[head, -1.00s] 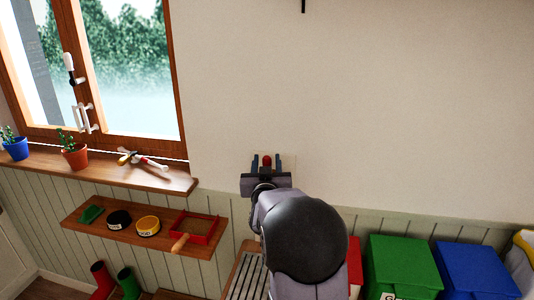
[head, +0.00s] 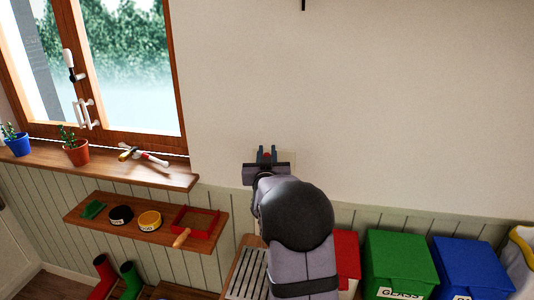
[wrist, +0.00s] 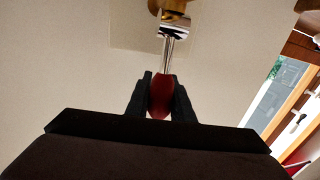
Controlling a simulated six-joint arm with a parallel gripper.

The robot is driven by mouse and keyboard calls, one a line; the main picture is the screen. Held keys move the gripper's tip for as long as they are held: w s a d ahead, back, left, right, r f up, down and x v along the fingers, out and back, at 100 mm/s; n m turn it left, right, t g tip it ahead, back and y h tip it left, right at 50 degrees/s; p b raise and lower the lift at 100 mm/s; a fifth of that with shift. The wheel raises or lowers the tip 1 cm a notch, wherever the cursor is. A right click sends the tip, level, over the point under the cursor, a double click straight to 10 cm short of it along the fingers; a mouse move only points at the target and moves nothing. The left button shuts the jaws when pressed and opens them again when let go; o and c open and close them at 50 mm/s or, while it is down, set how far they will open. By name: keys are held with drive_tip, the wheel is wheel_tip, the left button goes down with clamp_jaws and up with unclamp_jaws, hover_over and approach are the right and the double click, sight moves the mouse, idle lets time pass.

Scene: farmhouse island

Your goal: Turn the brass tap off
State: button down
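The tap is on the cream wall, with its brass body (wrist: 174,6) at the top of the wrist view. A shiny metal lever stem (wrist: 169,52) runs from it to a red grip (wrist: 160,100). My gripper (wrist: 161,92) has its two dark fingers closed against both sides of the red grip. In the head view my gripper (head: 267,153) is at the wall, with a little of the red grip showing between the fingers. My arm and wrist hide the rest of the tap there.
A window sill (head: 100,165) with potted plants is at left. Below it a small wooden shelf (head: 110,208) holds tins and a red tray. Red, green (head: 398,262) and blue (head: 472,265) bins stand at lower right. The wall right of my gripper is clear.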

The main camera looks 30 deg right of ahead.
drive_tip(key=w+d+g+y+p, duration=0.1)
drive_tip(key=p, duration=0.2)
drive_tip(key=shift+g, duration=0.4)
drive_tip(key=shift+f, duration=0.3)
drive_tip(key=c, duration=1.6)
unclamp_jaws()
drive_tip(key=shift+o, duration=0.2)
drive_tip(key=b+v, duration=0.3)
drive_tip(key=v, duration=0.4)
drive_tip(key=shift+s+b, duration=0.15)
drive_tip(key=shift+b, duration=0.15)
drive_tip(key=shift+r, duration=0.1)
